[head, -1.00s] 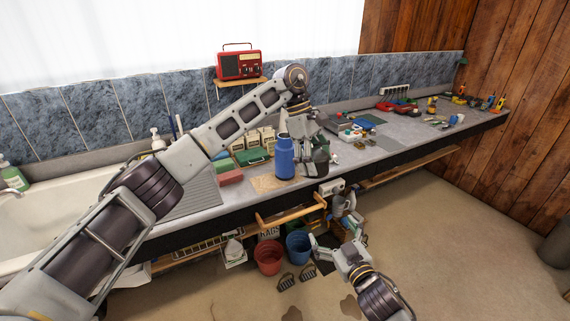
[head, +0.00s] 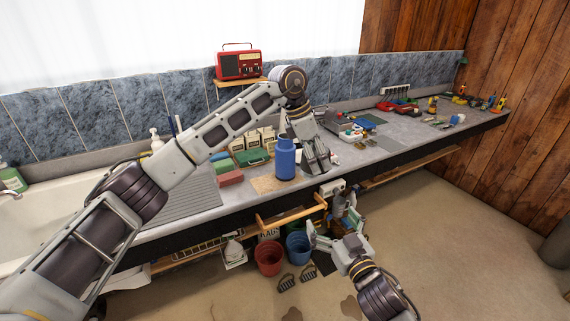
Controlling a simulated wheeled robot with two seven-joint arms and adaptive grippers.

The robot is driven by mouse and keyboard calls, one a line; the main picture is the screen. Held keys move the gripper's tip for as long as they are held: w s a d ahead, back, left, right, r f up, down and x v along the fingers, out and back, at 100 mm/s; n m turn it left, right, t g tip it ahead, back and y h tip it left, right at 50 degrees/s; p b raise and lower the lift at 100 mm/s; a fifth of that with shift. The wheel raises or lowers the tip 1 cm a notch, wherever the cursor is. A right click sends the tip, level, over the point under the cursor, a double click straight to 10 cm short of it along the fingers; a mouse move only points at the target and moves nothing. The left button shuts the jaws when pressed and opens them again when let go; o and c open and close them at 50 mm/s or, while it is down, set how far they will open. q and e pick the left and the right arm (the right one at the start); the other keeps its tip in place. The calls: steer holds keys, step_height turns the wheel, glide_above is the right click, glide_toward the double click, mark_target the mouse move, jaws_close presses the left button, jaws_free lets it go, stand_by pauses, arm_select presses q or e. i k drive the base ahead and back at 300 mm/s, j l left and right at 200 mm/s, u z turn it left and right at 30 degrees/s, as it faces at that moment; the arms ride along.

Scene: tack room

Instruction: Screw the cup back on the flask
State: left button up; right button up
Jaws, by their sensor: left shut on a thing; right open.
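The blue flask (head: 285,160) stands upright on the tan mat (head: 267,185) near the counter's front edge. My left gripper (head: 317,164) points down just to the right of the flask, apart from it. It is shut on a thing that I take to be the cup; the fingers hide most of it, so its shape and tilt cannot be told. My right gripper (head: 331,222) is open and empty, low in front of the counter edge, below the flask's level.
Red and green boxes (head: 230,177) and cartons stand left of the flask. The red radio (head: 239,65) is on a wall shelf behind my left arm. Small items lie along the counter to the right. A wooden rail (head: 290,217) and buckets (head: 268,256) are below.

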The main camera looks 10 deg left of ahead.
mark_target(285, 154)
steer(key=i+j, duration=0.3)
steer(key=i, duration=0.15)
steer(key=i+j, duration=0.35)
steer(key=i, duration=0.1)
